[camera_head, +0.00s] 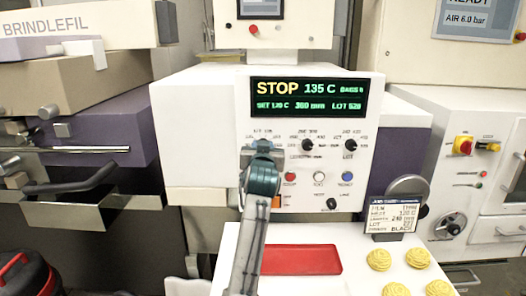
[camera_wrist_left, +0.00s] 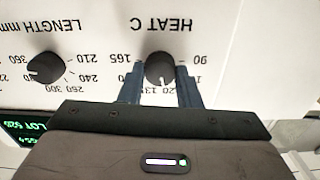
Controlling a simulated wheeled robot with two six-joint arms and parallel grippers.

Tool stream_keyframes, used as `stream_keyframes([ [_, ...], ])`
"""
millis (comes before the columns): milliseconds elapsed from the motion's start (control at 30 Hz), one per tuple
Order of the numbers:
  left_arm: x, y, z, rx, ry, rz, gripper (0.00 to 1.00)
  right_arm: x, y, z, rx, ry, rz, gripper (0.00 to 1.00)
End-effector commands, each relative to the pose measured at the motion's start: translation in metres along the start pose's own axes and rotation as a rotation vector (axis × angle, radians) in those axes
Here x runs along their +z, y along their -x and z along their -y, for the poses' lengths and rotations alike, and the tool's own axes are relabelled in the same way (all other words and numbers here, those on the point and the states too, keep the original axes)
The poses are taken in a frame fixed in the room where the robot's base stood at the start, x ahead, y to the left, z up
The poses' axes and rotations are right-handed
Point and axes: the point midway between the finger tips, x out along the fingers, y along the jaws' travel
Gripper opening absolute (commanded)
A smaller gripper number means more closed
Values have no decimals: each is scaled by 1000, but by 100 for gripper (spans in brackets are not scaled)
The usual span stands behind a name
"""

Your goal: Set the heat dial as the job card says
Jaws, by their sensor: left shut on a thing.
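The heat dial (camera_wrist_left: 160,68) is a black knob on the white panel, upside down in the left wrist view. The fingers of my left gripper (camera_wrist_left: 160,85) are on either side of it and shut on it. Marks 165, 135 and 90 show around it; the fingers partly hide the scale. In the head view my left gripper (camera_head: 263,150) covers the dial. The display (camera_head: 308,100) reads STOP, 135 C, and a set value that looks like 120 C. The job card (camera_head: 391,214) stands at the lower right; its heat line looks like 120 C, in small print.
The length dial (camera_wrist_left: 46,67) sits beside the heat dial. Red, white and blue buttons (camera_head: 347,177) are below the dials. A red tray (camera_head: 301,259) and several yellow biscuits (camera_head: 379,259) lie on the white surface in front.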

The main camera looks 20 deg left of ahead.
Motion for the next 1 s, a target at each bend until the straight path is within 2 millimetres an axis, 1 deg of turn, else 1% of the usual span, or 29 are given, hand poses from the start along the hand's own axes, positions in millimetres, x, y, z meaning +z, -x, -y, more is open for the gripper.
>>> stream_keyframes([
  [33,2,0,0,0,19,2,8,0,-2,-1,1,1,0,36],
  [300,2,0,0,0,84,2,8,1,-5,-3,4,1,1,36],
  [700,2,0,0,1,90,3,8,1,-5,-2,3,1,1,36],
  [733,2,0,0,1,90,3,32,1,-5,-2,3,1,1,36],
  [833,1,0,0,1,90,3,52,1,-5,-1,1,0,1,36],
  [1000,1,0,0,1,90,2,52,1,-5,2,-2,-1,1,36],
])
